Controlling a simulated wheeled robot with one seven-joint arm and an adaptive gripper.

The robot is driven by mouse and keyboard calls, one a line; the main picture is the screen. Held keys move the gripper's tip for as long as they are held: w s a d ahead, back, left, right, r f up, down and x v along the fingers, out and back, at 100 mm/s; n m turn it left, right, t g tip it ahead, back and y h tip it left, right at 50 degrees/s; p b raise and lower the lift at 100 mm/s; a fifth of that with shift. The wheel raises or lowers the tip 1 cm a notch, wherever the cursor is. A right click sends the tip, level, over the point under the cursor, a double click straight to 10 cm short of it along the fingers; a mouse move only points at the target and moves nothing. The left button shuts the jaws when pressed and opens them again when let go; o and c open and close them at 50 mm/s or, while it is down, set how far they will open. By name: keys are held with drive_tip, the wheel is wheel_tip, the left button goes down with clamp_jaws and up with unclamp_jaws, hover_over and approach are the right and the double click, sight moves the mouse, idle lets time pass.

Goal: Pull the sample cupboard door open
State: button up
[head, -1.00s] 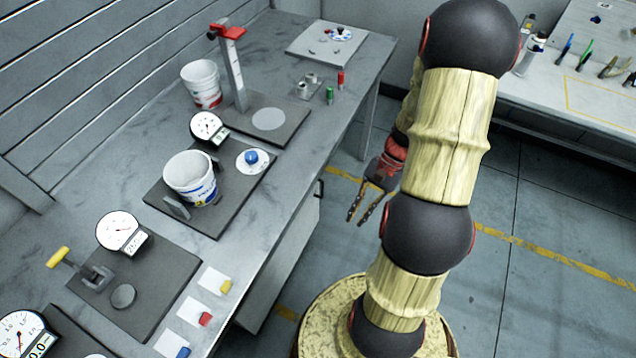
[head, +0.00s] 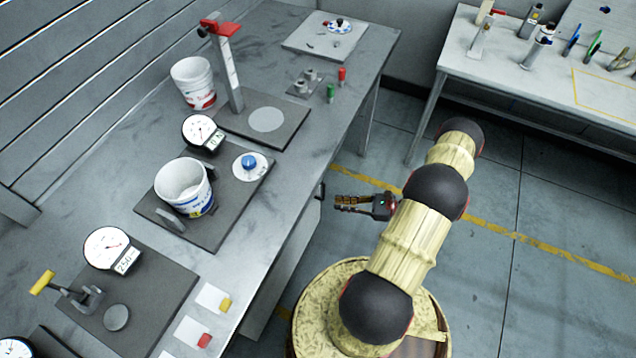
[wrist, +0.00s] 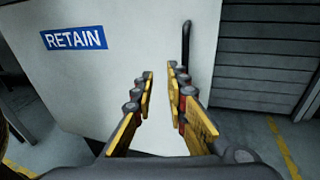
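The sample cupboard door (wrist: 110,90) is a pale panel with a blue "RETAIN" label (wrist: 74,38) in the wrist view. It looks shut. Its black bar handle (wrist: 186,45) stands upright near the door's right edge. In the head view the handle (head: 321,191) shows as a small dark piece below the bench edge. My gripper (head: 338,203) is just to the right of the handle, with its fingers pointing at the cupboard. In the wrist view my gripper (wrist: 159,80) is open and empty, with the handle beyond the fingertips, a little right of the gap.
The grey bench (head: 290,235) above the cupboard carries dial scales, buckets and a red-topped stand. A second bench (head: 470,60) with tools stands at the back right. The floor (head: 480,240) between them is clear, with a yellow line.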

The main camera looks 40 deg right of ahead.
sight(324, 187)
drive_tip(key=shift+m+t+h, duration=0.3)
drive_tip(key=shift+t, duration=0.6)
drive_tip(key=w+r, duration=0.1)
drive_tip(key=w, duration=0.1)
drive_tip(key=w+a, duration=0.1)
drive_tip(key=w, duration=0.2)
drive_tip(key=w+r+b, duration=0.1)
drive_tip(key=w, duration=0.2)
drive_tip(key=shift+w+a+r, duration=0.25)
drive_tip(key=shift+r, duration=0.05)
drive_tip(key=shift+c, duration=0.3)
clamp_jaws()
